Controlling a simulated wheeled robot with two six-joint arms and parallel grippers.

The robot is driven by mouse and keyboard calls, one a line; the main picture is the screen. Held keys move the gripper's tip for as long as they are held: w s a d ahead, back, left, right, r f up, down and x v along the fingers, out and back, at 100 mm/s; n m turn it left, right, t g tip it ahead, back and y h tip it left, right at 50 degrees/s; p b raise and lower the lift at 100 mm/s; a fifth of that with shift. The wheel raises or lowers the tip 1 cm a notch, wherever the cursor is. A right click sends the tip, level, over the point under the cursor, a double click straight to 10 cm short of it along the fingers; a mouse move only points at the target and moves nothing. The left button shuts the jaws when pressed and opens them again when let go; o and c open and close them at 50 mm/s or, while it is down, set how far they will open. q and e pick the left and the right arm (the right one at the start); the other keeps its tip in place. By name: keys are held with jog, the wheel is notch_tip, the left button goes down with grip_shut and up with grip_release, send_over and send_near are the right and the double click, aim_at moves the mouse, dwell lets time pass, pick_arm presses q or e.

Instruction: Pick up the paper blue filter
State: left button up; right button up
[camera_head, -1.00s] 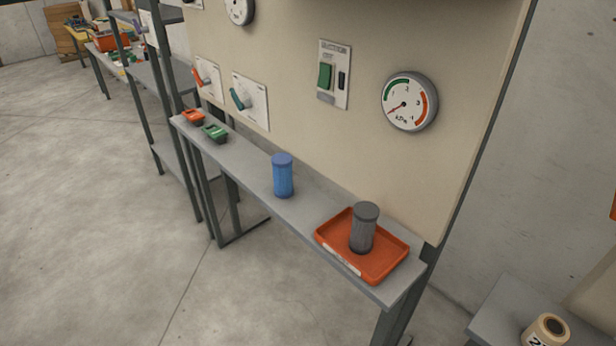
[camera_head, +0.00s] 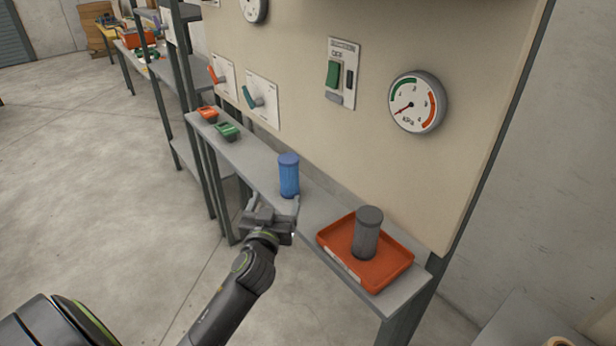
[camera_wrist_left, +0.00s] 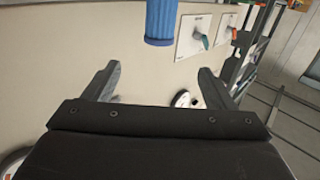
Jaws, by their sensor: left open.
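The blue filter (camera_head: 288,175) is a ribbed cylinder standing upright on the narrow grey shelf (camera_head: 322,212). My left gripper (camera_head: 272,204) is open and empty at the shelf's front edge, just in front of the filter and low beside its base in the head view. I see no contact between fingers and filter. My right gripper is not in view.
A dark grey filter (camera_head: 367,232) stands in an orange tray (camera_head: 340,262) to the right on the shelf. Green (camera_head: 228,131) and orange (camera_head: 207,114) small items sit at the left end. A panel with a gauge (camera_head: 416,102) and switches rises behind the shelf.

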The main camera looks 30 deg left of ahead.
aim_at(287, 169)
pick_arm(q)
jog(key=p+x, duration=0.2)
jog(key=x, duration=0.9)
jog(key=shift+w+a+p, duration=0.25)
jog(key=shift+w+p, duration=0.05)
jog(key=shift+p, duration=0.05)
jog(key=shift+w+a+r+p, duration=0.2)
jog(key=shift+w+p, duration=0.15)
jog(key=shift+w, duration=0.3)
jog(key=shift+f+p+x, duration=0.2)
jog(key=shift+p+x, duration=0.1)
jog(key=shift+x, duration=1.7)
jog(key=shift+d, duration=0.1)
jog(key=c, duration=1.1)
